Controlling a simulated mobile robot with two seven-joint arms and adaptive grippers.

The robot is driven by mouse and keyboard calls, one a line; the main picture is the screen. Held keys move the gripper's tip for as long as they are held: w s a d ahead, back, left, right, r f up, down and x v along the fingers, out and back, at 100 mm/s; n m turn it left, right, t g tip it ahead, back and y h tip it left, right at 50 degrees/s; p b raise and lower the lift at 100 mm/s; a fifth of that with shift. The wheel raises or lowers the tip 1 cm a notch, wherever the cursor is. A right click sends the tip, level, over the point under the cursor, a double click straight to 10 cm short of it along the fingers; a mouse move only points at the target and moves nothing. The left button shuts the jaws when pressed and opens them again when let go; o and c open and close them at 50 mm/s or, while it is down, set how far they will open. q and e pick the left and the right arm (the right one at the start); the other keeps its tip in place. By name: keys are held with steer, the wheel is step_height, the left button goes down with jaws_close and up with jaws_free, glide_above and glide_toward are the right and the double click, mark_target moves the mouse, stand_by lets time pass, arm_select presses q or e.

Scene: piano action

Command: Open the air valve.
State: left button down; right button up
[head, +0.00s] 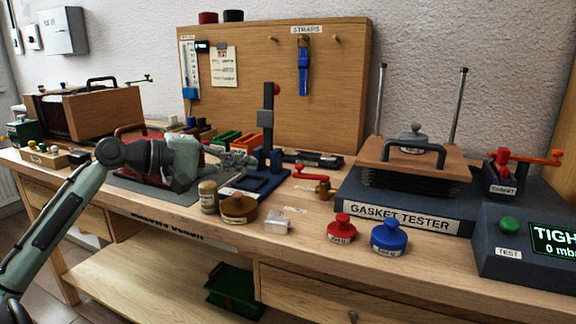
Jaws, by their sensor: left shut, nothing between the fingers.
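A small brass valve (323,188) with a red lever (312,172) stands on the bench left of the gasket tester. The lever points to the left. A second fitting (500,178) with a red part and an orange lever (540,158) pointing right stands right of the tester; its label is too small to read surely. I cannot tell from labels which one is the air valve. My left gripper (247,160) is shut and empty, held over the bench to the left of the brass valve and apart from it. My right gripper is not in view.
The gasket tester (405,213) carries a wooden plate with a dark handle (413,158). The test box (530,250) has a green button and a display reading "TIGH". Red (341,229) and blue (389,236) knobbed weights and a brown round pot (239,208) stand near the front edge.

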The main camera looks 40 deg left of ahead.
arm_select(q)
steer(key=x, duration=0.9)
steer(key=shift+w+d, duration=0.15)
steer(key=shift+w, duration=0.2)
steer(key=shift+p, duration=0.3)
steer(key=shift+w+r+p, duration=0.1)
steer(key=shift+w+p, duration=0.6)
steer(key=shift+p, duration=0.45)
steer(key=shift+w+a+f+m+h, duration=0.1)
steer(key=shift+a+f+m+h, duration=0.1)
steer(key=shift+a+m+h, duration=0.15)
steer(key=shift+h+b, duration=0.3)
steer(key=shift+h, duration=0.05)
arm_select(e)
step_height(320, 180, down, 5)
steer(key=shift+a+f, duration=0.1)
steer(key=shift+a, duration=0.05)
